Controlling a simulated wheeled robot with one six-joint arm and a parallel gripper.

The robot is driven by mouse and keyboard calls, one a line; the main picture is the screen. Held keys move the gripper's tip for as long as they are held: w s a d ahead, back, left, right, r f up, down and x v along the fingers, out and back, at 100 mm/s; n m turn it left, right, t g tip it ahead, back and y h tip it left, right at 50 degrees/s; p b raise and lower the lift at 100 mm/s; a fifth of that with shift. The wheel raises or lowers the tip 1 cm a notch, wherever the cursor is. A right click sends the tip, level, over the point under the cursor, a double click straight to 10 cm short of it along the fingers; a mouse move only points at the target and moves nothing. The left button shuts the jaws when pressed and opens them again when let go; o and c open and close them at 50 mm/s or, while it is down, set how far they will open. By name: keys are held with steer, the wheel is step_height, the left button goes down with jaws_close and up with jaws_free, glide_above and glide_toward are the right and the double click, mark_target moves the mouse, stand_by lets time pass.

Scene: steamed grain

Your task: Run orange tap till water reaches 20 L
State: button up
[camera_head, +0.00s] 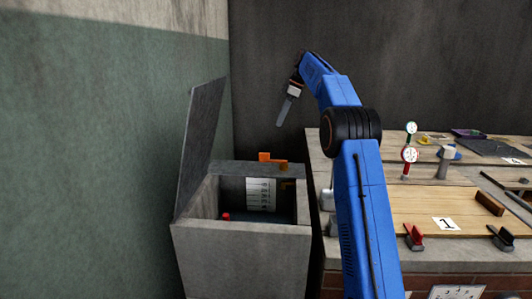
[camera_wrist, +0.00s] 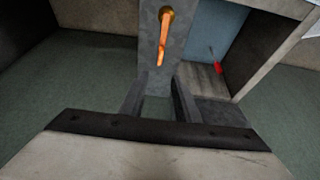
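The orange tap (camera_head: 271,158) sits on the back rim of an open grey concrete tank (camera_head: 240,248). In the wrist view the orange tap (camera_wrist: 164,42) lies ahead of my fingers, apart from them. A white scale plate (camera_head: 261,194) with dark markings is on the tank's inner back wall; its figures are too small to read. A red float (camera_head: 226,216) is low in the tank and also shows in the wrist view (camera_wrist: 217,67). My gripper (camera_head: 282,121) hangs above the tap. Its two fingers (camera_wrist: 158,98) are apart with nothing between them.
The tank's lid (camera_head: 200,145) stands open and tilted at the left, near the green wall. A workbench (camera_head: 435,207) with gauges (camera_head: 410,154), levers and boards stands to the right, behind my blue arm. The air around my gripper is clear.

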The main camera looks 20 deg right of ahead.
steer(key=x, duration=1.7)
steer(key=shift+s, duration=0.1)
steer(key=shift+c, duration=0.6)
jaws_close()
